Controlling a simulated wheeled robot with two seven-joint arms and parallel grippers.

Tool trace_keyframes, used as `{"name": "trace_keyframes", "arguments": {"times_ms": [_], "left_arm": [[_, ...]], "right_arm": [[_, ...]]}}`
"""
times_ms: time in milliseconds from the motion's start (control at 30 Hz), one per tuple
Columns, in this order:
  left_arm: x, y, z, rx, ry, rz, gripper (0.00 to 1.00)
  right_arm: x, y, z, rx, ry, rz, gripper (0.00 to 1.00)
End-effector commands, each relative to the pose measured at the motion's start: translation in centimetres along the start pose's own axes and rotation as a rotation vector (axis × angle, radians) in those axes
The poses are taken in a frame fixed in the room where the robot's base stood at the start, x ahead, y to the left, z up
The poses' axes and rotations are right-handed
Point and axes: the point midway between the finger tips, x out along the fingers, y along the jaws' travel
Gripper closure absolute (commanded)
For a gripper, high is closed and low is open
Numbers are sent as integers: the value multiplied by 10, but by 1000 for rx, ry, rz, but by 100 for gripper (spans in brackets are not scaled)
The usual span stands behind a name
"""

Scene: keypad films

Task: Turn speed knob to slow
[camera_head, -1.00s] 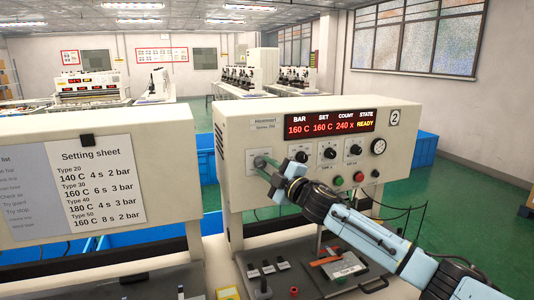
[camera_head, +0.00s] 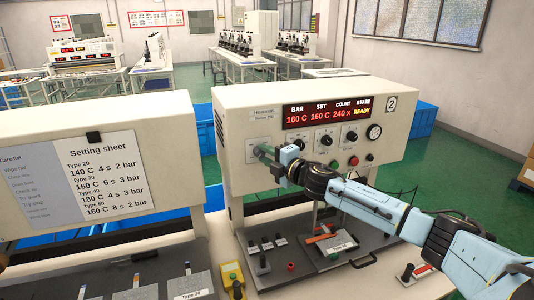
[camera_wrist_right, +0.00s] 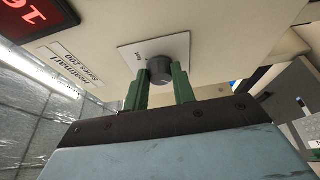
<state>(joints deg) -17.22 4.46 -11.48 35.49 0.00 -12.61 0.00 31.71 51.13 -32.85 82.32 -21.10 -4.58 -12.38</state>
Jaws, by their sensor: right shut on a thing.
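The speed knob is a dark round knob (camera_wrist_right: 161,70) on a white plate at the left of the cream machine's front panel (camera_head: 237,115). The plate (camera_head: 250,152) also shows in the head view, where the gripper hides most of the knob. My right gripper (camera_head: 268,152) reaches it from the right. In the right wrist view its green fingers (camera_wrist_right: 160,80) stand on either side of the knob and are shut on it. Small lettering on the plate is too small to read surely. My left gripper is not in view.
The display (camera_head: 328,115) reads 160 C, 160 C, 240 x, READY. Other knobs (camera_head: 325,140), a red button (camera_head: 353,161) and a gauge (camera_head: 374,132) sit right of the gripper. A setting sheet (camera_head: 120,170) hangs on the left machine. A tooling plate (camera_head: 345,258) lies below.

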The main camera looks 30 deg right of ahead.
Motion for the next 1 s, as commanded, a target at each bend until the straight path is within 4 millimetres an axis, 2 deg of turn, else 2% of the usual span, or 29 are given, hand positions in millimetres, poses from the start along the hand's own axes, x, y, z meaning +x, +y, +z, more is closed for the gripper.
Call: {"name": "trace_keyframes", "arguments": {"times_ms": [267, 300, 433, 767, 867, 1000], "left_arm": [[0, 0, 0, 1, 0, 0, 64], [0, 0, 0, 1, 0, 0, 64], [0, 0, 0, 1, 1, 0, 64], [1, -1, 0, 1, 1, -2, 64], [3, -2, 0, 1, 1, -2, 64], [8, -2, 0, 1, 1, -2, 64]], "right_arm": [[0, 0, 0, -2, 0, 0, 97], [0, 0, 0, -2, 0, 0, 70], [0, 0, 0, -1, 0, 0, 53], [-2, -1, 0, 0, 0, 0, 52], [-8, -2, 1, -1, -1, -1, 52], [-25, -3, 0, -3, 1, -2, 52]]}}
